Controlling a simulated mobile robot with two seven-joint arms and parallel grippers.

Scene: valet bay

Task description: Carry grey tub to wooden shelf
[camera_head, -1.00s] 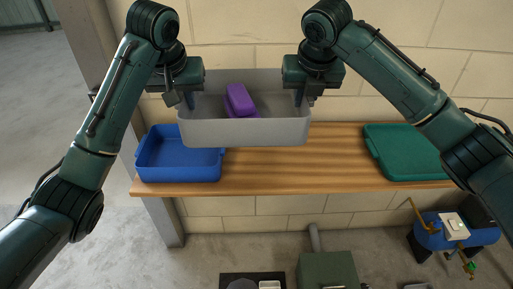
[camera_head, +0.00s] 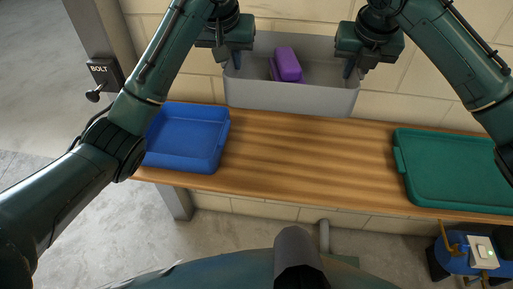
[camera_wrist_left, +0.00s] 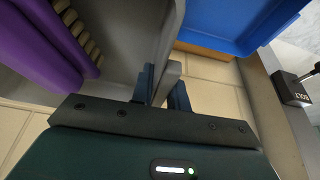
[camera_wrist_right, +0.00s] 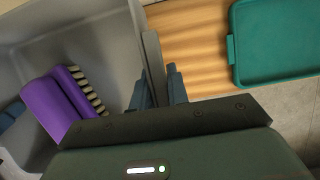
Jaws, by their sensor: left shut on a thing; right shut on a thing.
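The grey tub (camera_head: 290,97) is held up above the wooden shelf (camera_head: 300,160), near the block wall, and looks roughly level. A purple brush (camera_head: 287,65) lies inside it; its bristles show in the right wrist view (camera_wrist_right: 88,88). My left gripper (camera_head: 236,60) is shut on the tub's left wall, and the left wrist view shows its fingers on either side of that wall (camera_wrist_left: 165,82). My right gripper (camera_head: 349,68) is shut on the tub's right wall; its fingers straddle that wall in the right wrist view (camera_wrist_right: 154,65).
A blue tray (camera_head: 190,140) sits at the shelf's left end and a green tray (camera_head: 455,170) at its right end. The shelf between them is bare. A box marked BOLT (camera_head: 104,72) is on the left post. A blue machine (camera_head: 470,255) stands below right.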

